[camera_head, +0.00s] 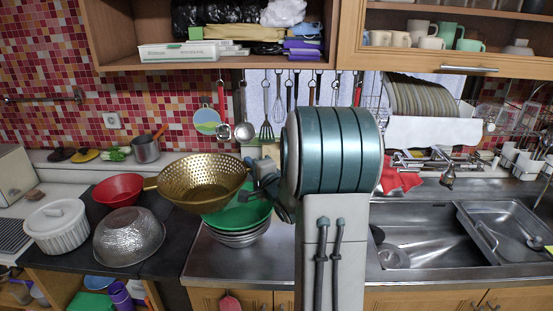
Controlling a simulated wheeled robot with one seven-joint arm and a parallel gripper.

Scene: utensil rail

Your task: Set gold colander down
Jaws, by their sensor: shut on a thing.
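The gold colander (203,184) is in the head view, left of centre. It is a perforated metal bowl with a handle at its left, a little tilted. My gripper (253,190) is at its right rim and shut on it; the fingertips are small and partly hidden by my arm. Just below the colander is a green bowl (240,219) resting in a stack of metal bowls (240,239) on the steel counter. The colander overlaps the green bowl in the picture; I cannot tell whether they touch.
Left of it on the dark counter are a red bowl (118,189), a glassy silver bowl (128,238) and a white lidded pot (57,226). A saucepan (146,149) stands behind. Utensils hang on the rail, including a ladle (244,132). The sink (425,246) is at right.

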